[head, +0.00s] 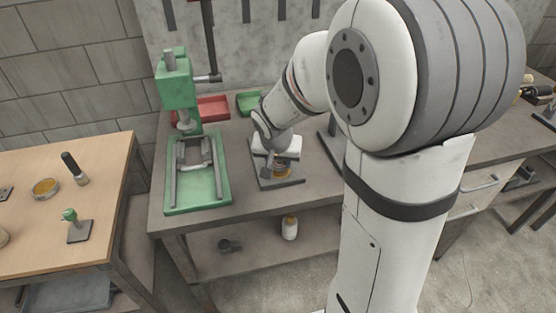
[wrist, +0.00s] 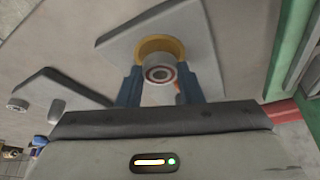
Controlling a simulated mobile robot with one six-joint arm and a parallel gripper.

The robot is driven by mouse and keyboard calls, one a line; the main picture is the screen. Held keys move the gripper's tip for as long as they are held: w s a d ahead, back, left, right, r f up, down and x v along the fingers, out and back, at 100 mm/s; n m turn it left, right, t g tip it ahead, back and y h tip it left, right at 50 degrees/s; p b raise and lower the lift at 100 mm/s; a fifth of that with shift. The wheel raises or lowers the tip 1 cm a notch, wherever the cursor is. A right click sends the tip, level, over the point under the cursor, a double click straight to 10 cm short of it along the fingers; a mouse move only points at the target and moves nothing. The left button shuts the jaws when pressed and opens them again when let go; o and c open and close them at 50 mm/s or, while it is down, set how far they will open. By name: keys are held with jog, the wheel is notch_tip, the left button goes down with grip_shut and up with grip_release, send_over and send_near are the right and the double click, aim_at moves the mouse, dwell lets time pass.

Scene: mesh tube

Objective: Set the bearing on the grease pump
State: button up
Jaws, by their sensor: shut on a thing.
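My gripper (head: 274,158) is low over a grey plate with a yellow-amber round part, which looks like the grease pump (head: 290,182). In the wrist view, the blue fingers of my gripper (wrist: 160,82) are shut on the bearing (wrist: 160,73), a small ring with a reddish inner band. The bearing's face is towards the wrist camera. The yellow part of the pump (wrist: 160,44) shows just behind the bearing, and its grey plate (wrist: 198,25) spreads around. I cannot tell whether the bearing touches the pump. In the head view, my gripper mostly hides the bearing.
A green press (head: 175,85) with a green bed stands left of the pump on the grey bench (head: 240,212). Red (head: 214,108) and green (head: 249,102) trays lie behind. A wooden table (head: 110,160) with small items is at left. A bottle (head: 290,228) stands on the lower shelf.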

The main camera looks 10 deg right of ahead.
jog(key=shift+f+b, duration=0.65)
dwell(0.4)
jog(key=o, duration=1.1)
jog(key=shift+r, duration=0.15)
jog(key=v, duration=0.8)
jog(key=s+n, duration=0.1)
jog(key=s, duration=0.4)
jog(key=s+d+r+n+g+y+p, duration=0.1)
jog(key=s+n, duration=0.1)
jog(key=s, duration=0.4)
jog(key=s+n+p, duration=0.1)
jog(key=s, duration=0.5)
jog(key=shift+s+d+r+g+y, duration=0.15)
jog(key=shift+d+g+y, duration=0.15)
jog(key=shift+y, duration=0.1)
